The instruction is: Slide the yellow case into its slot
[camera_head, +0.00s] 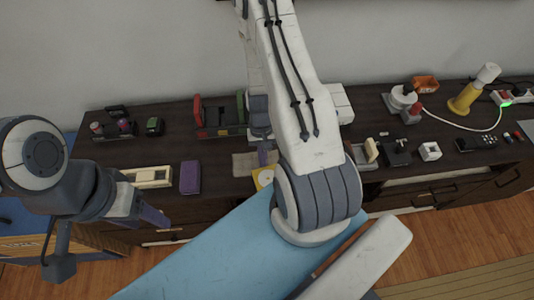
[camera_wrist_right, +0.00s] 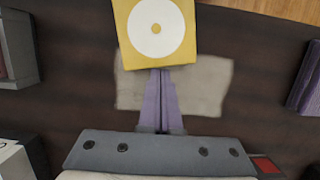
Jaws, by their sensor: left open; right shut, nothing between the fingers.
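The yellow case (camera_head: 264,178), with a white disc on its face, lies near the cabinet's front edge, partly hidden by my right arm. It also shows at the top of the right wrist view (camera_wrist_right: 130,45). My right gripper (camera_head: 263,156) has its purple fingers together with nothing between them. In the right wrist view its fingertips (camera_wrist_right: 160,72) are at the near edge of the case; I cannot tell if they touch. A dark rack (camera_head: 220,131) holds upright red (camera_head: 198,110) and green (camera_head: 240,106) cases; its slots are unclear. My left gripper (camera_head: 152,214) is open and empty, left of the case.
A pale mat (camera_wrist_right: 205,85) lies under my right fingers. A purple case (camera_head: 190,177) and a cream tray (camera_head: 148,177) lie left of the mat. A yellow lamp (camera_head: 463,102), a remote (camera_head: 483,143) and small boxes stand at right. My right arm covers the cabinet's middle.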

